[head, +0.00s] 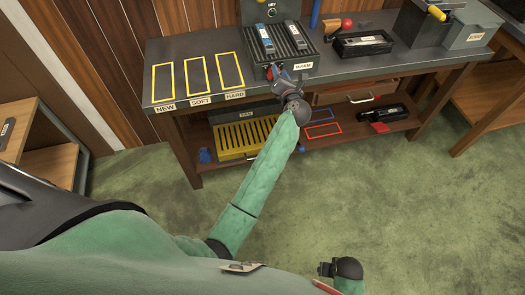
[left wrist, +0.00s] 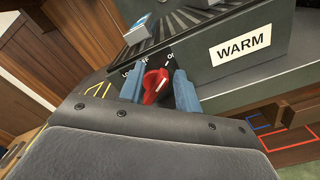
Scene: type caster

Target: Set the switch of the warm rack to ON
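The dark ribbed warm rack (head: 302,66) stands on the bench, with a white WARM label on its front. Its red switch knob (left wrist: 157,85) shows in the left wrist view, with a pale pointer line. Small white lettering sits around it, partly covered by the fingers, so I cannot read the setting surely. My left gripper (head: 280,72) is at the front left of the rack. In the left wrist view its blue fingers (left wrist: 160,82) stand apart on both sides of the knob, with no firm grip visible. My right gripper (head: 325,268) is low, away from the bench.
Yellow-outlined spaces labelled NEW, SOFT and HARD (head: 235,96) lie left of the rack. Two narrow blocks (head: 265,38) lie on the rack. A black tray (head: 362,44) is to its right. A yellow slatted TAN rack (head: 232,143) stands on the shelf below.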

